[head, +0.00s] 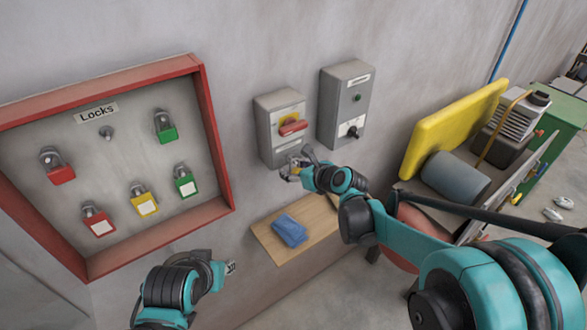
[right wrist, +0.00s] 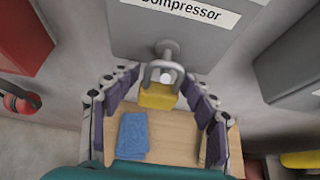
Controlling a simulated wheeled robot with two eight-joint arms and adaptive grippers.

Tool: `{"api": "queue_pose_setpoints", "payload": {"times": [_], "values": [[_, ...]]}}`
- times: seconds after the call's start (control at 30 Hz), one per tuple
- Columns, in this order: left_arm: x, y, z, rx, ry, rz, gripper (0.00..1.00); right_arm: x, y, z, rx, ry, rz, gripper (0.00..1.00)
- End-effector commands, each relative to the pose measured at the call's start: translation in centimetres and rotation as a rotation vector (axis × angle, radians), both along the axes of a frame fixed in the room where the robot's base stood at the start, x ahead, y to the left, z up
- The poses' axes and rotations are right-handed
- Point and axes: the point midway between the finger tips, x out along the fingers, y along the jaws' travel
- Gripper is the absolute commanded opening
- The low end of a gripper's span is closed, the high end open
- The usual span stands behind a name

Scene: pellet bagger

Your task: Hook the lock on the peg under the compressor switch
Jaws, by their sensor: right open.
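The compressor switch (head: 278,127) is a grey wall box with a red handle on a yellow plate. Its "Compressor" label (right wrist: 190,12) shows in the right wrist view. Under the box is a metal peg (right wrist: 167,48). A yellow lock (right wrist: 158,97) hangs there, its grey shackle (right wrist: 151,72) appearing to be around the peg, whose pale tip shows inside the loop. My right gripper (right wrist: 155,105) is open, its fingers apart on both sides of the lock. In the head view the right gripper (head: 296,167) mostly hides the lock. My left gripper (head: 230,268) is low, away from the switch; its jaw state is unclear.
The red-framed lock board (head: 205,120) holds several locks and one bare peg (head: 106,132). A second grey switch box (head: 345,100) is on the right. A wooden shelf (head: 268,245) with a blue cloth (head: 289,231) lies below. A yellow panel machine (head: 450,130) stands further right.

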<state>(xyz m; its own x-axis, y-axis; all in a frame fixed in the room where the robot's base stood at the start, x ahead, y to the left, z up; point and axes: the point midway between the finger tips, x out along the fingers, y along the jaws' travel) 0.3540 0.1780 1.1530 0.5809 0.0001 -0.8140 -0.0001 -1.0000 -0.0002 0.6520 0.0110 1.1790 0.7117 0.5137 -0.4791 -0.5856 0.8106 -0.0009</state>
Motion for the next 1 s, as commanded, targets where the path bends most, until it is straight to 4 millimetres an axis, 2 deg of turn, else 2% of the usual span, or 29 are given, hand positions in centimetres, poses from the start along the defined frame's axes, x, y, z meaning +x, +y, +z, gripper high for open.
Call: {"api": "queue_pose_setpoints", "payload": {"times": [0.17, 0.4, 0.6, 0.87, 1.0], "values": [[0.0, 0.0, 0.0, 0.000, 0.000, 0.000, 0.32, -1.5, -1.2, 1.1, 0.002, -0.001, -0.004, 0.59], [0.0, 0.0, 0.0, 0.000, 0.000, 0.000, 0.32, -5.1, -3.8, 3.5, 0.003, 0.001, -0.004, 0.59], [0.0, 0.0, 0.0, 0.000, 0.000, 0.000, 0.32, -7.3, -5.5, 5.0, 0.002, 0.000, -0.003, 0.59], [0.0, 0.0, 0.0, 0.000, 0.000, 0.000, 0.32, -8.4, -6.2, 5.6, 0.000, 0.000, 0.000, 0.59], [0.0, 0.0, -0.4, 0.000, 0.000, 0.000, 0.32, -9.0, -6.3, 5.1, -0.057, -0.024, 0.028, 0.59]]}}
